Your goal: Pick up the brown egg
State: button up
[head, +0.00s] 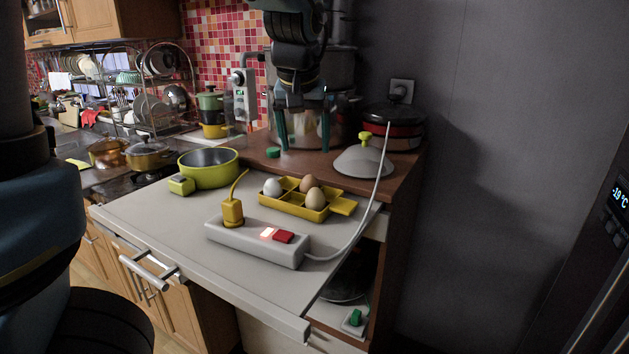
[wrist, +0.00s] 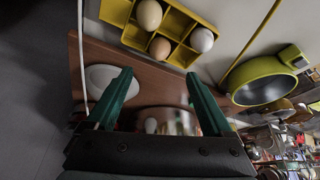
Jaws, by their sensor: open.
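The brown egg (head: 309,182) sits in a back compartment of a yellow egg tray (head: 343,206) on the grey worktop. It also shows in the wrist view (wrist: 160,47). A paler beige egg (head: 316,198) sits just in front of it, and a white egg (head: 272,187) is in the tray's left part. My gripper (head: 304,142) points down behind the tray, above the brown wooden surface. Its two green fingers are apart with nothing between them, and they show in the wrist view (wrist: 159,88). The lower parts of the eggs are hidden by the tray walls.
A grey power strip (head: 258,242) with a yellow plug (head: 232,210) lies in front of the tray. Its white cable runs up on the right. A green pot (head: 208,168) stands left, a grey lid (head: 362,162) right, and a large metal pot (head: 310,128) behind my gripper.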

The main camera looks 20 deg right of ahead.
aim_at(308, 176)
jog(key=x, duration=1)
jog(key=shift+w+d+f, duration=0.15)
jog(key=shift+w+f, duration=0.05)
jog(key=c, duration=0.8)
